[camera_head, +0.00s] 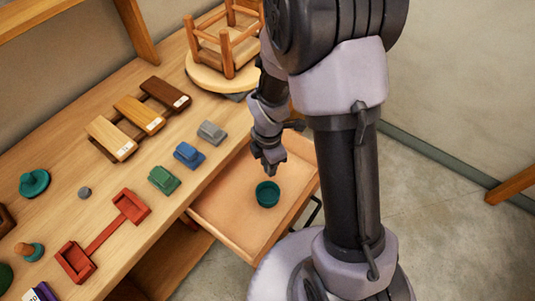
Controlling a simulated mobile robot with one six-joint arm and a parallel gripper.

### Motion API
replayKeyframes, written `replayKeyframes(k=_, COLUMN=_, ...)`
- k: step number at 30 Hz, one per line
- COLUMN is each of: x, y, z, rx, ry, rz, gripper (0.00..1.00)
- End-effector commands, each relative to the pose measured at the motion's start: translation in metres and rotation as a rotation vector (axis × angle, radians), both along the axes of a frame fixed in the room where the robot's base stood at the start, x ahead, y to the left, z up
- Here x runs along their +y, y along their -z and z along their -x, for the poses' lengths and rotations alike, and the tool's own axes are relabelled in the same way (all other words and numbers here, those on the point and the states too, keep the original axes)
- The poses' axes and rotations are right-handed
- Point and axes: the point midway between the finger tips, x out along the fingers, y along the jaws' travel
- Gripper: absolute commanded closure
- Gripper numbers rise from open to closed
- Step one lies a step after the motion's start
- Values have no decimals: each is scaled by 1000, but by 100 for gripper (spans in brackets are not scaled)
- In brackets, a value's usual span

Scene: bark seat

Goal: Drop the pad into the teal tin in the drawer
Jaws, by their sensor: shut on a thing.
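The teal tin (267,194) is a small round open cup. It stands in the pulled-out wooden drawer (225,212), near the middle of its floor. My gripper (268,167) points down over the drawer, a little behind the tin in the picture and apart from it. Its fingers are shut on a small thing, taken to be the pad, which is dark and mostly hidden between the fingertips. The inside of the tin looks dark, and I cannot make out anything in it.
On the bench left of the drawer are grey (211,132), blue (189,155) and green (164,180) blocks, a red double tray (103,235) and a small grey disc (84,193). A small wooden stool (228,48) stands upturned on a round board behind. The drawer floor around the tin is clear.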

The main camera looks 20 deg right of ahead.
Motion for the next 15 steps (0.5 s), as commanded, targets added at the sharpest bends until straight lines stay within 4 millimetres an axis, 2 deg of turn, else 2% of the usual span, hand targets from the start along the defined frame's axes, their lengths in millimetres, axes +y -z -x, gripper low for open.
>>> replayKeyframes(k=3, x=0, y=6, z=4, rx=0, ry=-151, rz=0, gripper=100)
replayKeyframes(k=6, x=0, y=10, z=5, rx=0, ry=-207, rz=0, gripper=100)
replayKeyframes(k=11, x=0, y=25, z=5, rx=0, ry=-216, rz=0, gripper=100)
replayKeyframes(k=15, x=0, y=48, z=5, rx=-1, ry=-215, rz=0, gripper=100)
